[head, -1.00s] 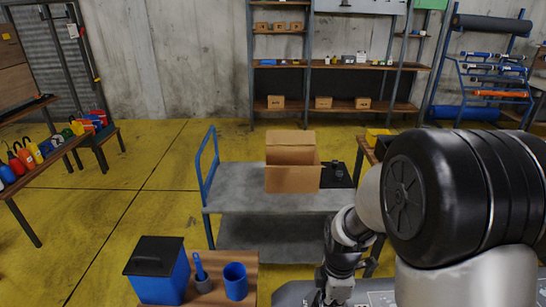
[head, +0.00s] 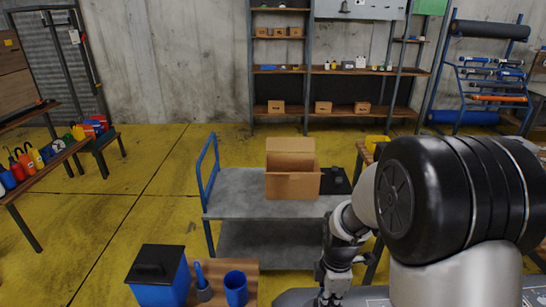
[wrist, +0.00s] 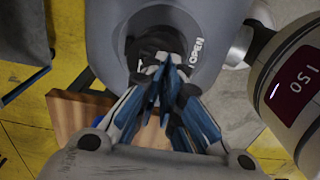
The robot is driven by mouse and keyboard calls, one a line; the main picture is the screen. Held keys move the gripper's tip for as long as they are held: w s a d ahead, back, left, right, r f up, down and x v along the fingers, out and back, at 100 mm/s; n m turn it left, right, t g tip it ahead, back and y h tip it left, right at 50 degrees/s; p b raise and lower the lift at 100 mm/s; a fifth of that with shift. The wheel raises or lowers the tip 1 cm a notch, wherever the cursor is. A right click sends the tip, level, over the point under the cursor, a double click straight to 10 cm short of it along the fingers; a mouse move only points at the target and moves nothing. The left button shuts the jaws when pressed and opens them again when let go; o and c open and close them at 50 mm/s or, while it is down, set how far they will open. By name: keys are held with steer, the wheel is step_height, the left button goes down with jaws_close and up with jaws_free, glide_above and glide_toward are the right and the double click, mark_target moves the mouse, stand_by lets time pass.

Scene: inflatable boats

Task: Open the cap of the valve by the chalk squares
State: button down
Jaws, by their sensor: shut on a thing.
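The black valve cap (wrist: 160,34) sits in a round grey valve patch (wrist: 105,40) in the wrist view, with the word OPEN printed beside it. My gripper (wrist: 163,66) has its blue-and-grey fingers closed together on the cap; they hide its near part. In the head view my gripper (head: 324,292) is low at the bottom, over the grey boat surface (head: 290,298), and the cap is hidden there.
A black-lidded blue bin (head: 160,275) and a blue cup (head: 236,288) stand left of my arm. A grey cart (head: 235,190) with an open cardboard box (head: 292,184) is behind.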

steer(key=shift+w, duration=0.4)
steer(key=shift+s+r+p, duration=0.5)
steer(key=shift+r+p, duration=0.05)
steer(key=s+r+p, duration=0.1)
steer(key=s, duration=0.1)
steer(key=s+r+p, duration=0.1)
steer(key=s+r, duration=0.1)
steer(key=shift+s+r+p, duration=0.3)
steer(key=shift+s, duration=0.1)
steer(key=s+r+m+t, duration=0.2)
steer(key=s+r+m, duration=0.4)
steer(key=r+m, duration=0.3)
steer(key=s+r+m+t, duration=0.2)
steer(key=s+r+m, duration=0.5)
steer(key=r+m, duration=0.2)
step_height(320, 180, up, 3)
steer(key=shift+s+f+t, duration=0.2)
steer(key=shift+s+t, duration=0.05)
steer(key=shift+t, duration=0.05)
steer(key=shift+a, duration=0.1)
